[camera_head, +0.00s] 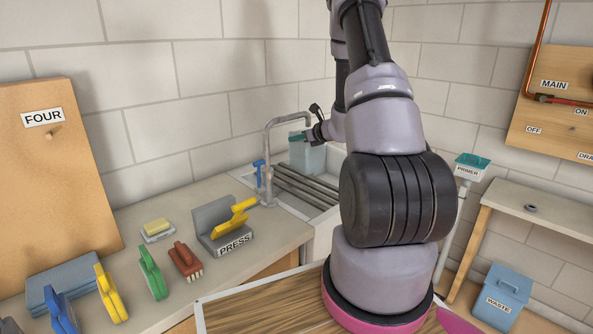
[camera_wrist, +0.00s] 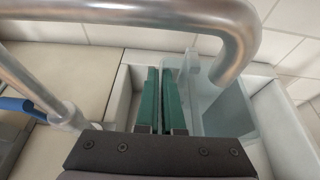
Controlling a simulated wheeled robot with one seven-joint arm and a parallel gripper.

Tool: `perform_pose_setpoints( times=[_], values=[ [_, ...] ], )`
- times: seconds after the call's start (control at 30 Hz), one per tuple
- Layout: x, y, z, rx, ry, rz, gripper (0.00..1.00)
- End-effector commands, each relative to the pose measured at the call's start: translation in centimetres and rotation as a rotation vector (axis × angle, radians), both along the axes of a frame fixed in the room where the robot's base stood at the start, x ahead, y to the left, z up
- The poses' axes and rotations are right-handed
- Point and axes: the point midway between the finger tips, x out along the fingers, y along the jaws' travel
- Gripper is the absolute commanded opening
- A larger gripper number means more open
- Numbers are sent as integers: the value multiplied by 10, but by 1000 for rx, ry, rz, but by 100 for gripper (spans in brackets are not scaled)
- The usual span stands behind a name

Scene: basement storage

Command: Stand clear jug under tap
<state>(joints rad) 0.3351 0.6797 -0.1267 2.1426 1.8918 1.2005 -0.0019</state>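The clear jug (camera_head: 310,158) is pale blue and see-through, and looks upright at the sink (camera_head: 313,217). In the wrist view its open top (camera_wrist: 228,108) is right of the fingers, with the tap's bent spout (camera_wrist: 240,45) over or close above it. The tap (camera_head: 269,150) is grey metal with a blue lever (camera_head: 259,172). My gripper (camera_head: 297,137) reaches in at the jug's upper left. In the wrist view its green fingers (camera_wrist: 160,98) are nearly together beside the jug, apparently on its handle, which they mostly hide. The jug's base is hidden.
A dark slatted rack (camera_head: 300,186) lies across the sink. A blue waste bin (camera_head: 503,295) stands at the right.

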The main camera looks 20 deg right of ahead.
Motion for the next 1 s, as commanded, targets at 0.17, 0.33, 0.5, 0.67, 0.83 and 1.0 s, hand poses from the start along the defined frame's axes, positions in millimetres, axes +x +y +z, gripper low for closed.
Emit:
perform_pose_setpoints(
  times=[0.17,0.33,0.5,0.67,0.83,1.0],
  values=[
    [0,0,-29,2,1,-1,0],
    [0,0,-41,1,1,1,0],
    [0,1,-67,1,3,0,0],
    [0,1,-75,0,-2,0,0],
    [0,1,-75,-1,-1,0,0],
    [0,1,-78,-1,-1,0,24]
  ],
)
